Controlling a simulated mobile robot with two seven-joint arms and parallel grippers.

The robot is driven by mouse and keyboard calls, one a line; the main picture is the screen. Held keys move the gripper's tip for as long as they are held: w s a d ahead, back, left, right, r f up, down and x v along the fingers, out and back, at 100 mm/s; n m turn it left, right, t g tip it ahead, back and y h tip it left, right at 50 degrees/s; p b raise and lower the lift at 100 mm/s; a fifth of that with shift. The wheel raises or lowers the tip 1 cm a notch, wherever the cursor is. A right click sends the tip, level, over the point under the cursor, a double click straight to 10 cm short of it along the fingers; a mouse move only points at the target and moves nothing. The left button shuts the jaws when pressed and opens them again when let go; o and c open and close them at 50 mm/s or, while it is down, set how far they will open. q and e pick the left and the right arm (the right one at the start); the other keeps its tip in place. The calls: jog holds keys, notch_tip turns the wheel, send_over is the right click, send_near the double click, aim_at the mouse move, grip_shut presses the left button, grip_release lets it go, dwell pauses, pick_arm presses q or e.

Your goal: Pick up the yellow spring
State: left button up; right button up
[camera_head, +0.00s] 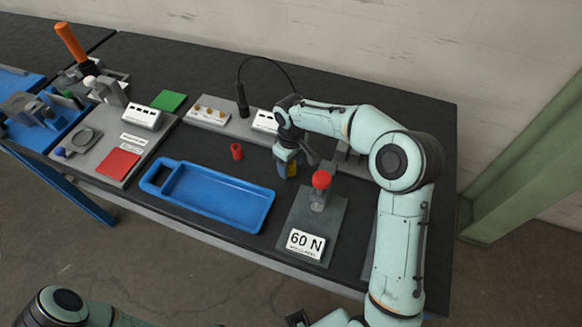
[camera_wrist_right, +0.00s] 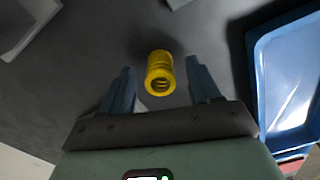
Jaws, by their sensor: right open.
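The yellow spring (camera_wrist_right: 160,74) stands on the dark tabletop in the right wrist view, between the two blue fingers of my right gripper (camera_wrist_right: 160,88). There is a visible gap on each side, so the fingers are open and apart from it. In the head view the yellow spring (camera_head: 292,169) shows only partly beside my right gripper (camera_head: 287,168), which points down at the table and hides the rest of it. My left gripper is not seen; only a part of that arm shows at the bottom left of the head view.
A blue tray (camera_head: 262,219) lies left of my right gripper. A red spring (camera_head: 236,151) stands behind the tray. A press with a red knob (camera_head: 321,179) and a "60 N" label (camera_head: 305,243) stands close in front and to the right. A sensor block with a cable (camera_head: 243,100) is behind.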

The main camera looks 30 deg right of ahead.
jog(key=c, duration=1.1)
jog(key=shift+r, duration=0.1)
